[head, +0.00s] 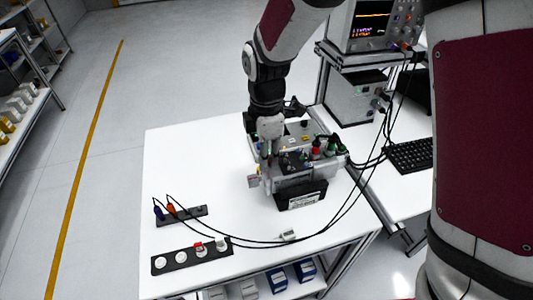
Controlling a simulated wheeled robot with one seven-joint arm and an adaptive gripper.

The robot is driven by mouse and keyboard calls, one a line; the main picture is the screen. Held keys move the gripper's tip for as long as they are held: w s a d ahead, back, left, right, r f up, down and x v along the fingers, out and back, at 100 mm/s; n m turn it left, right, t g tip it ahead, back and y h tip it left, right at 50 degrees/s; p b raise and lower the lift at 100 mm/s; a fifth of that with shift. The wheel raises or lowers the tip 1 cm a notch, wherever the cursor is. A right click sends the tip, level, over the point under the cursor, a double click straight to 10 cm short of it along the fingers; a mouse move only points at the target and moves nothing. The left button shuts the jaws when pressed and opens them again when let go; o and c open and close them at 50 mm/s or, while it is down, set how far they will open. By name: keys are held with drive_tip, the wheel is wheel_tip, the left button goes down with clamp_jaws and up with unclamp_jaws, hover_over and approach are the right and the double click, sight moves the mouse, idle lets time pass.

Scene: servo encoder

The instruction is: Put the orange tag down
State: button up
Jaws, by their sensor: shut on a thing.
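My gripper (268,156) points down over the front left of a grey boxy device (292,180) on the white table. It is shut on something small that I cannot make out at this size. No orange tag shows clearly at the fingers. Whether this orange piece is the tag, I cannot tell. A small pale tab (253,181) shows at the device's left end.
A black strip (208,256) with several round white spots lies at the front left of the white table (185,150). A small pale block (288,235) lies near the front. Black cables loop across to an oscilloscope (374,22). The table's back left is clear.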

drive_tip(key=shift+f, duration=0.95)
drive_tip(key=shift+f, duration=0.1)
drive_tip(key=o, duration=0.8)
wheel_tip(320, 180, up, 12)
drive_tip(key=b, duration=0.1)
drive_tip(key=s+d+r+m+t, duration=0.3)
drive_tip(key=s+d+r+m, duration=0.55)
drive_tip(key=d+m, duration=0.2)
drive_tip(key=shift+s+d+r+m+t, duration=0.15)
drive_tip(key=shift+s+d+m+t, duration=0.25)
drive_tip(key=shift+s+d+m, duration=1.1)
drive_tip(key=shift+s+d+r+m+t, duration=0.2)
drive_tip(key=shift+s+d+m+t, duration=0.2)
drive_tip(key=shift+s+d+m, duration=1.1)
drive_tip(key=shift+s+d+r+m+t, duration=0.15)
drive_tip(key=shift+s+d+m+t, duration=0.5)
drive_tip(key=shift+s+m, duration=1.45)
